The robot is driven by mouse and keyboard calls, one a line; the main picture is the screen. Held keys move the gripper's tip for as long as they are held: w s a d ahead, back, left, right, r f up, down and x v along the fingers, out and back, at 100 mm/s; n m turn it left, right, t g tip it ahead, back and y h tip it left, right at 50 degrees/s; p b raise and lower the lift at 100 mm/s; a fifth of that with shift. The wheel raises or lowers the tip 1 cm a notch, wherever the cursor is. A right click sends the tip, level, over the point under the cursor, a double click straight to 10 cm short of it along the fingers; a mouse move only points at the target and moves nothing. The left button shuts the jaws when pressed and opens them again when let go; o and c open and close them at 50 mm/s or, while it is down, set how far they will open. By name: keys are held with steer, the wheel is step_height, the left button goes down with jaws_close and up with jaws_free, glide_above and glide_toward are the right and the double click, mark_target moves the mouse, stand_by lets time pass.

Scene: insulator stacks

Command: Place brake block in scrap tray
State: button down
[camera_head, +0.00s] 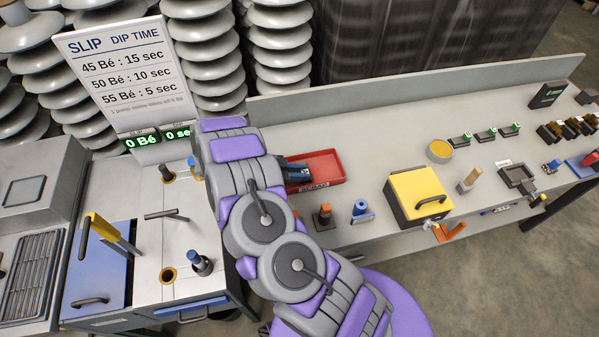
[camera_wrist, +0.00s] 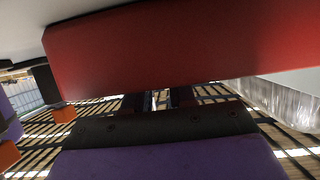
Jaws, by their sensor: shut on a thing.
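My gripper's dark end (camera_head: 296,173) reaches over the tray's left part. In the wrist view the tray's red wall (camera_wrist: 150,50) fills the upper part, very close to my gripper (camera_wrist: 155,100). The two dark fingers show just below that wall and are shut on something. The brake block between them cannot be made out clearly; the tray wall and my arm hide it.
A dip-time sign (camera_head: 125,75) stands at left.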

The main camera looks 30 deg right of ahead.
steer(key=c, duration=1.3)
jaws_free()
steer(key=shift+a, duration=0.1)
steer(key=o, duration=0.4)
steer(key=shift+a, duration=0.65)
steer(key=shift+d, duration=0.15)
steer(key=shift+d+r, duration=0.1)
steer(key=shift+r, duration=0.05)
steer(key=shift+w+r, duration=0.1)
steer(key=shift+w, duration=0.05)
steer(key=p+v, duration=0.1)
steer(key=v, duration=0.4)
steer(key=p+v, duration=0.1)
steer(key=v, duration=0.5)
steer(key=shift+a, duration=0.35)
steer(key=shift+d, duration=0.1)
